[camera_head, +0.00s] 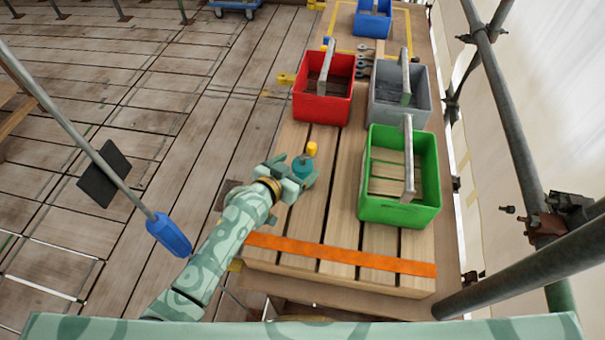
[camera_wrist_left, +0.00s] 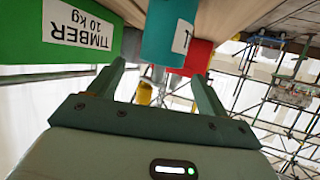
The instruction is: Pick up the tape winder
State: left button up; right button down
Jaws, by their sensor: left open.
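The tape winder, a teal cylinder with a grey neck and a yellow top (camera_head: 312,149), stands upright on the slatted wooden surface, left of the green crate. My left gripper (camera_head: 296,170) is at it, and its fingers partly hide the teal body. In the left wrist view, which is upside down, the teal body (camera_wrist_left: 170,32) with a white label shows beyond the open fingers (camera_wrist_left: 158,75). The grey neck and yellow top show between the fingers. I cannot tell whether a finger touches it. My right gripper is not in view.
The green crate (camera_head: 376,211) stands close right; its TIMBER label shows in the left wrist view (camera_wrist_left: 80,25). A red crate (camera_head: 320,103) and a grey crate (camera_head: 398,115) stand behind. An orange strap (camera_head: 340,256) crosses the front slats. Scaffold poles (camera_head: 505,95) line the right.

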pick_arm(q)
jog(key=shift+x, duration=1.15)
jog(key=shift+s+a, duration=0.1)
jog(key=shift+c, duration=1)
jog(key=c, duration=1.3)
